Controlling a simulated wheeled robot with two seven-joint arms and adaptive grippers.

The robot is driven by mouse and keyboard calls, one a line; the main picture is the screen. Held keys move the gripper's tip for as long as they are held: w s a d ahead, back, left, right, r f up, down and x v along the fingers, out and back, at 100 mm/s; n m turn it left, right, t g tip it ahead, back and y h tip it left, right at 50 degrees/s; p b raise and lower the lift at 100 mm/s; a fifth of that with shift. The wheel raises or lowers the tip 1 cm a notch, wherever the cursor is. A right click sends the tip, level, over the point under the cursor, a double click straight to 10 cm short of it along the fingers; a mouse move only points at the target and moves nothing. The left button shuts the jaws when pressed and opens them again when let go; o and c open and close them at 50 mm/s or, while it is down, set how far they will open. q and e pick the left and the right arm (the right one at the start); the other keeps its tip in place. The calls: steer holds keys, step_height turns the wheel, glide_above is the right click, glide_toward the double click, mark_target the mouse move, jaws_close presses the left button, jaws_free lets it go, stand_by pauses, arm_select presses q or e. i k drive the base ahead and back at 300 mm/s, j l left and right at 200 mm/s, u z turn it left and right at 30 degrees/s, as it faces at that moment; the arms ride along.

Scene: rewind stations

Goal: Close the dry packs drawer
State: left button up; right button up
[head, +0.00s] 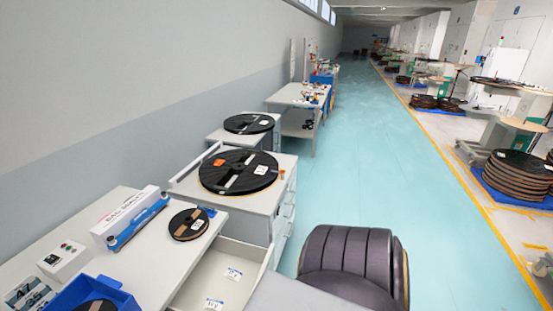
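A pale drawer (205,279) stands open at the bottom middle, pulled out to the right from under the white desk (165,262). Two small white packs with blue-edged labels lie in it, one farther back (233,274) and one nearer (214,304). The drawer's near end is cut off by the picture's lower edge. I cannot read a name on the drawer. Neither of my grippers shows in the head view.
A dark padded chair (345,262) stands right of the drawer. The desk holds a small reel (188,224), a white-and-blue device (131,217), a button box (64,261) and a blue bin (95,292). A large reel (238,173) lies on the cabinet behind. The blue-green aisle (345,150) is clear.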

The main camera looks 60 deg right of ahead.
mark_target(207, 279)
steer(key=j+z, duration=0.1)
steer(key=z, duration=0.35)
steer(key=i+j+z, duration=0.1)
steer(key=z, duration=0.35)
steer(key=j+z, duration=0.1)
steer(key=z, duration=0.35)
steer(key=j+z, duration=0.1)
steer(key=z, duration=0.35)
steer(key=j+z, duration=0.1)
steer(key=z, duration=0.35)
